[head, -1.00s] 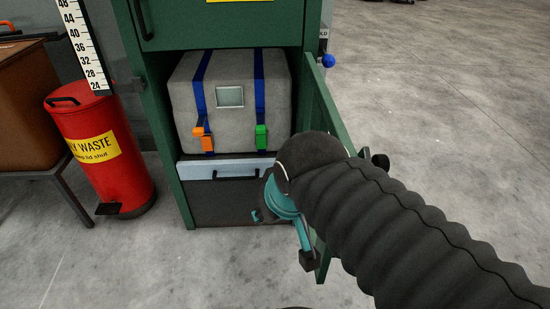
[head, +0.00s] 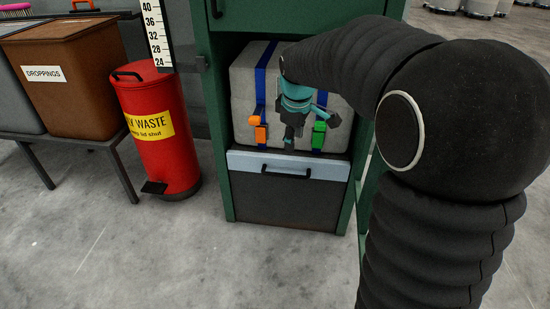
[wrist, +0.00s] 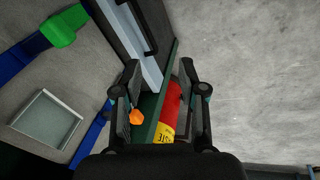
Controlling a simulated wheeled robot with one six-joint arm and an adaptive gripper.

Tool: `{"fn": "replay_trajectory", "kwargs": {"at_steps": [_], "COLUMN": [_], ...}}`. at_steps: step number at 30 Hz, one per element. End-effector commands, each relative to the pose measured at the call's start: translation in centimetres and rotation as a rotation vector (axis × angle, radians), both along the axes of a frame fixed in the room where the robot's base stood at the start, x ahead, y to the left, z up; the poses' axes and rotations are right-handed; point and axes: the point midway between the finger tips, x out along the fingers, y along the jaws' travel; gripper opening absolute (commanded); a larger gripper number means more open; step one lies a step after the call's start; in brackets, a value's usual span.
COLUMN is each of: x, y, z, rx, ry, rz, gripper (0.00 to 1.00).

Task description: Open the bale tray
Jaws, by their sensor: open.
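The bale tray (head: 243,162) is a pale blue-grey drawer front with a black handle (head: 287,173), low in the green cabinet. It looks shut. A grey bale (head: 243,85) with blue straps, an orange buckle and a green buckle sits just above it. My gripper (head: 302,131) is in front of the bale, above the handle, open and empty. In the wrist view, my gripper's fingers (wrist: 159,82) are apart, with the tray front (wrist: 142,48) and its handle (wrist: 141,24) beyond them. My arm and gripper hide part of the bale.
The green cabinet door (head: 369,188) stands open on the right, partly behind my arm. A red waste bin (head: 160,155) stands left of the cabinet, beside a brown bin (head: 75,95) on a stand. The floor (head: 190,260) in front is clear.

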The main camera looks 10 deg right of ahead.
Motion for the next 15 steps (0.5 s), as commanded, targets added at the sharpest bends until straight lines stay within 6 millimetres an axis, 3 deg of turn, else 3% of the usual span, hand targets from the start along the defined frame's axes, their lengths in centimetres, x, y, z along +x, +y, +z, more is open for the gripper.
{"fn": "replay_trajectory", "kwargs": {"at_steps": [1, 6, 10, 15], "x": [1.8, 6.4, 8.4, 9.6], "y": [0.2, 0.6, 0.8, 0.9], "z": [-2.0, -6.1, -8.2, -9.6], "rx": [-0.015, -0.061, -0.081, -0.093], "ry": [0.02, 0.063, 0.084, 0.095], "rz": [0.048, 0.201, 0.277, 0.32], "gripper": [0.41, 0.41, 0.41, 0.41]}}
